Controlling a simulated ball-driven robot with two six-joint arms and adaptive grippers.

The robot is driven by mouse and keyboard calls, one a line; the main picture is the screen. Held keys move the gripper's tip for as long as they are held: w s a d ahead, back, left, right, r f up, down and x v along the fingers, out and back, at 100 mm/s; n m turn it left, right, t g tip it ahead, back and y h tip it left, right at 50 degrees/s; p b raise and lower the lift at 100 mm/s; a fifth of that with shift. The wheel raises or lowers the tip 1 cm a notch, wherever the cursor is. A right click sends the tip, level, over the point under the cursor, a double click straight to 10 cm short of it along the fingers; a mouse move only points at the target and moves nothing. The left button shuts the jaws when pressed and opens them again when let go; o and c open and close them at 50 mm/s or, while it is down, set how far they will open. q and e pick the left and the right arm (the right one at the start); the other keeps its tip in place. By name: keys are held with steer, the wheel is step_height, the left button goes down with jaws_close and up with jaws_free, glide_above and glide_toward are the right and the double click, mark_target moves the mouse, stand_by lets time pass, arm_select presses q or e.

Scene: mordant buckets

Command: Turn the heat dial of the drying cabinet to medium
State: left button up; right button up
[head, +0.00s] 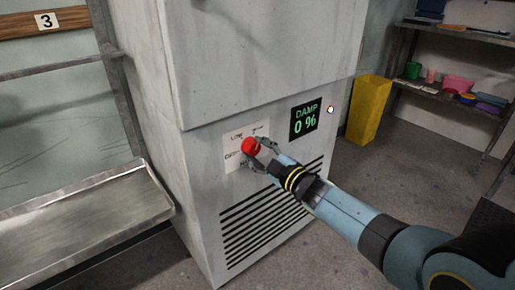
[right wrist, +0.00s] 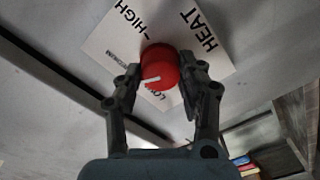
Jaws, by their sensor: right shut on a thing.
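The drying cabinet (head: 200,165) is a tall grey box in the middle of the head view. Its heat dial (head: 250,147) is a red round knob on a white label plate (head: 229,160). My right gripper (head: 257,151) is shut on the dial, a finger on each side. In the right wrist view the dial (right wrist: 160,64) sits between the fingertips of the right gripper (right wrist: 160,75). Its white pointer mark points to the lower left, between the words MEDIUM and LOW. HIGH and HEAT are also readable. My left gripper is not in view.
A green display (head: 304,119) on the cabinet reads DAMP 0 %, with a small lit lamp (head: 330,110) beside it. A vent grille (head: 265,215) lies below the dial. A metal tray (head: 95,225) stands at the left, a yellow bin (head: 369,108) and loaded shelves at the right.

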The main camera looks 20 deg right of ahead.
steer(key=shift+m, duration=0.6)
steer(key=shift+f+m, duration=0.1)
steer(key=shift+m, duration=0.3)
steer(key=o, duration=1.1)
steer(key=shift+o, duration=0.2)
steer(key=shift+p, duration=0.3)
steer(key=v, duration=1.2)
